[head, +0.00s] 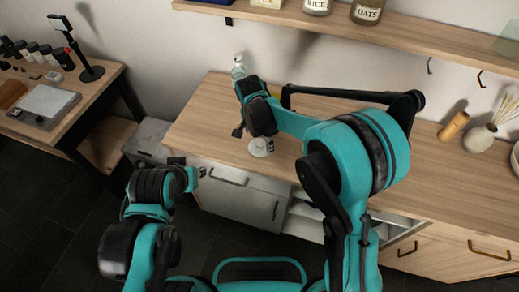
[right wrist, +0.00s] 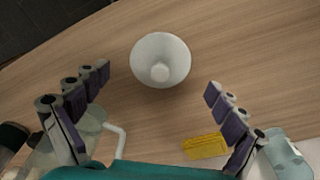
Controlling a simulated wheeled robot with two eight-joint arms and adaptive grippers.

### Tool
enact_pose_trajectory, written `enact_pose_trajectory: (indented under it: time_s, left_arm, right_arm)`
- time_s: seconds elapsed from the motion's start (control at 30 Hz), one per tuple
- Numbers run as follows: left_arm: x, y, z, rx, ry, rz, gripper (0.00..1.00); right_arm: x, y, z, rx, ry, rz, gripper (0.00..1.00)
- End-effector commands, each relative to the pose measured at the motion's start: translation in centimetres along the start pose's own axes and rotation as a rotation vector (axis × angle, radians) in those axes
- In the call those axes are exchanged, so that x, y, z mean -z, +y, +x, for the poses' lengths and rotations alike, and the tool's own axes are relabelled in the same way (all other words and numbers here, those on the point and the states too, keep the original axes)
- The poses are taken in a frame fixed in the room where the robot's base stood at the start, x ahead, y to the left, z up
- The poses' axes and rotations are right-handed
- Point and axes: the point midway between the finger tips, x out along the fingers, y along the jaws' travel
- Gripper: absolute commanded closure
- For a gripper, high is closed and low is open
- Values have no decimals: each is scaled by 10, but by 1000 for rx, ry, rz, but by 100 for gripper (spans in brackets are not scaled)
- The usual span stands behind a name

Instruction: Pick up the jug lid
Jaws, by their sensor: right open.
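The jug lid, a small white round piece with a knob, lies on the wooden counter (head: 205,125). In the right wrist view the lid (right wrist: 160,55) is at the upper middle, beyond the line between my fingertips and apart from both. It also shows in the head view (head: 261,147). My right gripper (right wrist: 158,82) is open and empty above the counter; its fingers are spread wide in the right wrist view. My left gripper (head: 190,166) is in front of the counter's left end, its fingers apart, nothing seen between them.
In the right wrist view, a clear jug (right wrist: 90,125) with a white handle is by the left finger. A yellow block (right wrist: 205,146) and a clear bottle (right wrist: 287,160) are at the lower right. A shelf (head: 390,38) with jars runs above the counter.

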Motion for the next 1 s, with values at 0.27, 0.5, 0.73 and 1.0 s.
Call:
enact_pose_trajectory:
  time_s: [0.27, 0.5, 0.73, 1.0]
  left_arm:
    - [-6, 0, 9, 0, 0, 0, 70]
    - [-6, 0, 8, 0, 0, 0, 70]
    - [-6, 0, 9, 0, 0, 0, 70]
    - [-6, 0, 9, 0, 0, 0, 70]
  right_arm:
    - [0, 0, 26, 0, 0, 0, 4]
    - [0, 0, 25, 0, 0, 0, 39]
    - [0, 0, 25, 0, 0, 0, 66]
    - [0, 0, 26, 1, -1, 0, 67]
